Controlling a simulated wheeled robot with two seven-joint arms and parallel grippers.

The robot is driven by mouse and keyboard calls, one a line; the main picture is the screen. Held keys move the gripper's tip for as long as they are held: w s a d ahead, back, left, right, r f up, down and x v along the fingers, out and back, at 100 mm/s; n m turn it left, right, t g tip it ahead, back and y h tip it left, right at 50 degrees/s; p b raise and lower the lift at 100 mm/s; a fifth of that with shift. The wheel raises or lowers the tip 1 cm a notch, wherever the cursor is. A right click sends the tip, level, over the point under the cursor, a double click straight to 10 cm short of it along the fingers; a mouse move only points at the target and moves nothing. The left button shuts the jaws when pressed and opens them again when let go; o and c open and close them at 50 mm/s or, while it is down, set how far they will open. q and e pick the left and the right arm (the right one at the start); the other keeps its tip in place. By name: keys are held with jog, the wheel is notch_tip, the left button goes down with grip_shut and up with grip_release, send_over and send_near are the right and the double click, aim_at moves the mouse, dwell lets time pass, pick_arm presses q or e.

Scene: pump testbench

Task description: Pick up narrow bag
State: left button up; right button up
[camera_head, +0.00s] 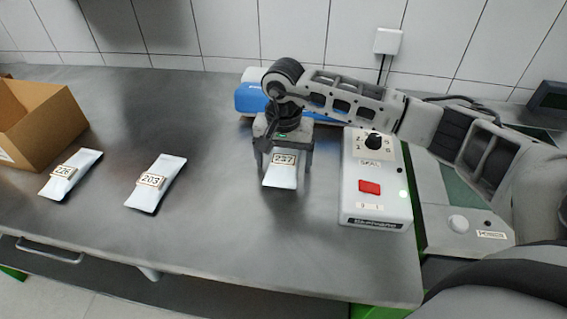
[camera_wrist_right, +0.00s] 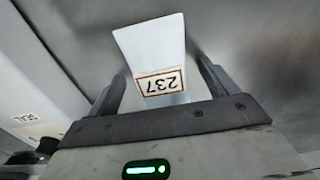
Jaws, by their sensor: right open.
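Three white bags with number labels lie on the metal table in the head view. The bag labelled 226 (camera_head: 75,170) is at the left, the bag labelled 203 (camera_head: 157,182) is left of the middle, and the bag labelled 237 (camera_head: 281,176) is under my right gripper (camera_head: 284,162). In the right wrist view the 237 bag (camera_wrist_right: 153,50) lies between the fingers of my right gripper (camera_wrist_right: 160,90), which is open and points down. Its fingers stand either side of the bag, with gaps visible. Which bag is narrowest is hard to tell. My left gripper is not in view.
A cardboard box (camera_head: 38,122) stands at the far left. A blue and white device (camera_head: 247,97) is behind my right gripper. A white control box with a red button (camera_head: 375,200) is close on the right. The front middle of the table (camera_head: 230,240) is clear.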

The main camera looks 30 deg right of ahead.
jog(key=c, duration=1.3)
jog(key=shift+r, duration=0.1)
